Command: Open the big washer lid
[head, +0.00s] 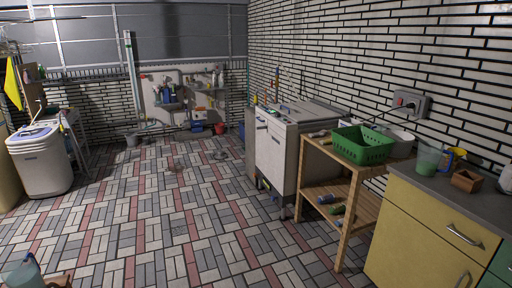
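A white tub-shaped washer (40,167) with a blue-purple rim stands on the tiled floor at the far left. Its top (33,135) looks covered, but the lid is too small to make out clearly. A larger white boxy appliance (275,150) stands against the brick wall right of centre. Its top panel (303,110) looks flat and shut, with small items near its far edge. I cannot tell for certain which one is the big washer. Neither of my grippers shows in the head view.
A wooden shelf table (343,180) with a green basket (362,145) stands right of the boxy appliance. A yellow cabinet (425,230) fills the lower right. A translucent vessel (22,273) is at the lower left. The middle of the tiled floor (170,200) is mostly clear.

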